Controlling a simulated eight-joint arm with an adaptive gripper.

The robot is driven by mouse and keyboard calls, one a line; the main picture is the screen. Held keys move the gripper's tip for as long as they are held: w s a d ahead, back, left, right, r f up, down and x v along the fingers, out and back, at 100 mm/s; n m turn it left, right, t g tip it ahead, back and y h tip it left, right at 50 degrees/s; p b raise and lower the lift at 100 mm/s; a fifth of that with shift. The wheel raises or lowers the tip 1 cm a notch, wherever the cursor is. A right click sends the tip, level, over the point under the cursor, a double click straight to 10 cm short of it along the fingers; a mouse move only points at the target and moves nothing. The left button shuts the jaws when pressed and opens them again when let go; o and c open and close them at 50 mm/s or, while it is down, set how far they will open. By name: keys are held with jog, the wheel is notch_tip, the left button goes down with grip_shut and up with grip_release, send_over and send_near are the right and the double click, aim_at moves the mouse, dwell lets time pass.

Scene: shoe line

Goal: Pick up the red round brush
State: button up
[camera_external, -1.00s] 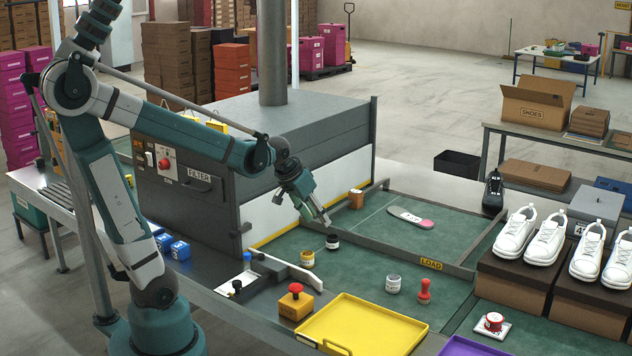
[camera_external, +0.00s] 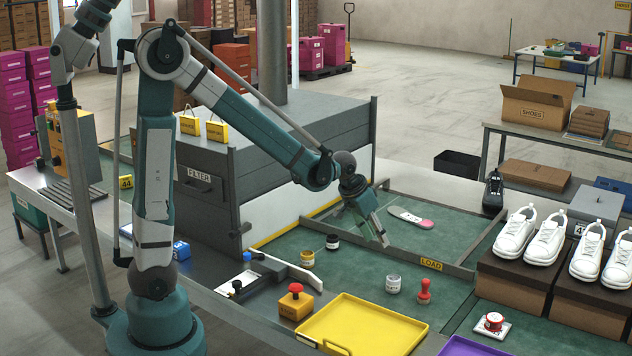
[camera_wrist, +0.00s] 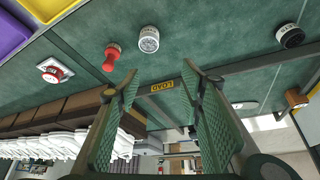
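The red round brush (camera_external: 424,291) stands upright on the green mat, with a knob-like top and a wider base. In the wrist view the red brush (camera_wrist: 111,57) shows at the upper left, beside a grey-white jar (camera_wrist: 149,40). My gripper (camera_external: 382,238) points down near the front rail of the LOAD frame, behind and left of the brush and apart from it. In the wrist view my gripper (camera_wrist: 160,74) has its two green fingers wide apart with nothing between them.
The grey-white jar (camera_external: 393,284) stands just left of the brush. A yellow tray (camera_external: 365,328) lies in front, and a red-topped item on a white tile (camera_external: 492,329) is to the right. A raised rail labelled LOAD (camera_external: 431,264) runs behind the brush.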

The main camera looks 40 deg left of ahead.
jog(key=m+p, duration=0.2)
send_near(425, 292)
jog(key=w+f, duration=0.1)
jog(key=w, duration=0.2)
jog(key=shift+s+a+g, duration=0.2)
jog(key=shift+a+g, duration=0.15)
jog(key=shift+g, duration=0.05)
jog(key=shift+f, duration=0.15)
jog(key=shift+x, duration=1.2)
jog(key=shift+d+b+x, duration=0.15)
jog(key=shift+b+x, duration=0.25)
jog(key=shift+x, duration=0.9)
jog(key=shift+d+b+x, duration=0.1)
jog(key=shift+b+x, duration=0.3)
jog(key=shift+x, duration=0.85)
jog(key=shift+c, duration=0.5)
jog(key=c, duration=0.7)
